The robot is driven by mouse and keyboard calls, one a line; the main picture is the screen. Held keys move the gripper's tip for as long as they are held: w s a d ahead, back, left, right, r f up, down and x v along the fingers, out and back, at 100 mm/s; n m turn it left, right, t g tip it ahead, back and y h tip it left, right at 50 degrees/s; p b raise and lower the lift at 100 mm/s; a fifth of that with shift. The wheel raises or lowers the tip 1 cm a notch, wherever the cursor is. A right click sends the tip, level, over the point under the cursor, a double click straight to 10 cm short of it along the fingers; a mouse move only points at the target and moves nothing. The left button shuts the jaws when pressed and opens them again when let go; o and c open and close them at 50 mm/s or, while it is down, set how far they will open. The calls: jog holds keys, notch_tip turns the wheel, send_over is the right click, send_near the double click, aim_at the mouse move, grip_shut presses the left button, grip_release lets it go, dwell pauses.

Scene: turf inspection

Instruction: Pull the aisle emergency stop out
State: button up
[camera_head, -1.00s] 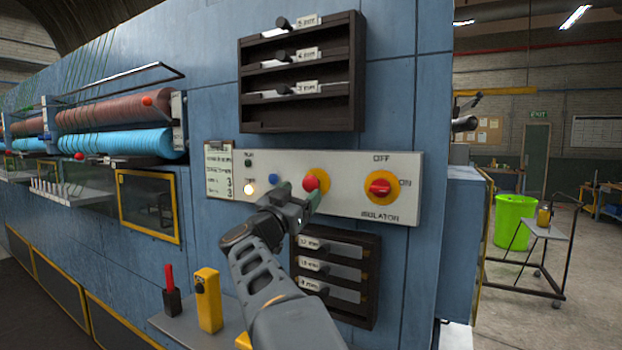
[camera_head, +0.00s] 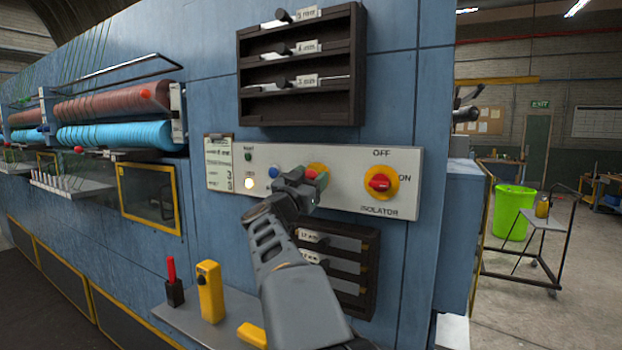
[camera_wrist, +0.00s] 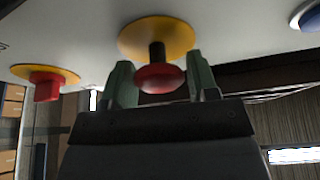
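The aisle emergency stop (camera_wrist: 160,78) is a red mushroom button on a dark stem in front of a round yellow plate. In the wrist view it sits between the two green fingertips of my gripper (camera_wrist: 161,84). The fingers stand apart, one on each side of the red head and very close to its edges; whether they press on it I cannot tell. In the head view my gripper (camera_head: 308,184) is at the pale control panel (camera_head: 345,194) and partly covers the stop and its yellow plate (camera_head: 318,167).
A red isolator knob on a yellow disc (camera_head: 381,184) is right of the stop. A blue button (camera_head: 273,171) and a lit lamp (camera_head: 249,184) are left. Dark racks stand above (camera_head: 300,105) and below (camera_head: 345,265) the panel. A shelf (camera_head: 180,317) holds yellow items.

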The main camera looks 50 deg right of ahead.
jog(key=c, duration=0.9)
jog(key=shift+s+a, duration=0.15)
jog(key=shift+a, duration=0.6)
jog(key=shift+f, duration=0.1)
jog(key=o, duration=1.1)
jog(key=shift+a, duration=0.2)
jog(key=shift+c, duration=0.2)
jog(key=shift+o, duration=1)
jog(key=shift+d, duration=0.1)
jog(key=b+v, duration=0.4)
jog(key=v, duration=1)
